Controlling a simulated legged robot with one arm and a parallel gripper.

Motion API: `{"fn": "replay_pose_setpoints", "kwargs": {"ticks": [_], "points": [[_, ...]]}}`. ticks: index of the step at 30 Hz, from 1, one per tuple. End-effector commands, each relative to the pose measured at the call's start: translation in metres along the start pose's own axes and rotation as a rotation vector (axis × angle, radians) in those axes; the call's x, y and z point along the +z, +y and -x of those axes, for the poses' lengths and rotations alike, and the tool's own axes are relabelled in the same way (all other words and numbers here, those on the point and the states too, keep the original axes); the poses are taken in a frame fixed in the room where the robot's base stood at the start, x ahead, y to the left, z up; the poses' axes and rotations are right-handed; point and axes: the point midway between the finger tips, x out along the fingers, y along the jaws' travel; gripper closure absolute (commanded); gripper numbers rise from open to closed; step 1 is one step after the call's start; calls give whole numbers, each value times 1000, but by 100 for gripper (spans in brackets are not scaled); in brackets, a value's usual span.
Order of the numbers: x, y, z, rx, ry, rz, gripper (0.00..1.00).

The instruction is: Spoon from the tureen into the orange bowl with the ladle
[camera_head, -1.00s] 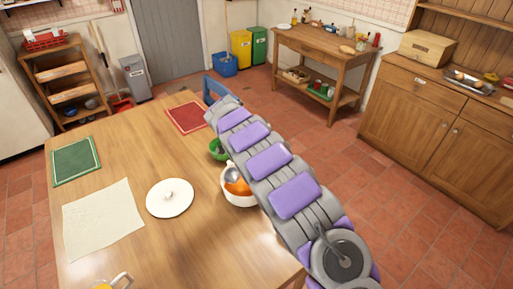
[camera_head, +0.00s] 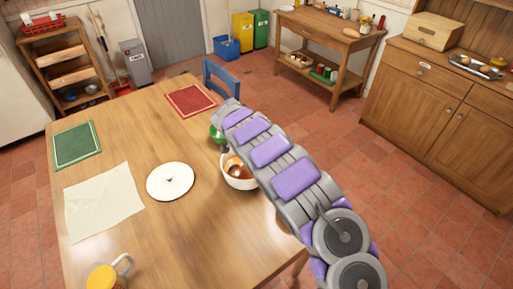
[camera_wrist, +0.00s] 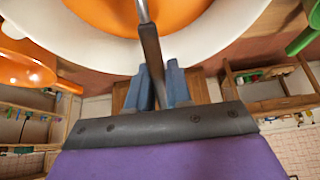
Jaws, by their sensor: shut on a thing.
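The white tureen (camera_head: 240,184) stands on the table beside my arm and holds orange contents. Its rim also shows close up in the wrist view (camera_wrist: 225,45). My gripper (camera_wrist: 161,72) is shut on the handle of the ladle (camera_wrist: 150,45), just outside the tureen's rim. The handle runs over the rim into the tureen, and the ladle's head is cut off in the wrist view. In the head view the ladle's head (camera_head: 235,171) shows small inside the tureen. The orange bowl (camera_wrist: 28,68) is at the left of the wrist view; my arm probably hides it in the head view.
A green bowl (camera_head: 215,134) stands behind the tureen. A white lid (camera_head: 170,184) lies left of it, with a cream cloth (camera_head: 103,203), a green mat (camera_head: 77,146) and a red mat (camera_head: 191,100) around. A yellow-topped mug (camera_head: 103,277) is at the front. A blue chair (camera_head: 222,75) stands behind.

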Motion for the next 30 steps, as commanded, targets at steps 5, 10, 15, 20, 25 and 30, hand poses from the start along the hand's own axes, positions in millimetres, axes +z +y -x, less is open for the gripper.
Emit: {"fn": "replay_pose_setpoints", "kwargs": {"ticks": [5, 10, 15, 20, 25, 30], "points": [[-8, -1, 17, -2, 1, 0, 100], [-16, -2, 32, 0, 3, 0, 100], [-24, -2, 48, -1, 3, -1, 100], [-34, -1, 59, -1, -29, -3, 100], [-40, -1, 56, 1, -142, -2, 100], [-44, 0, 55, 3, -214, -2, 100]]}}
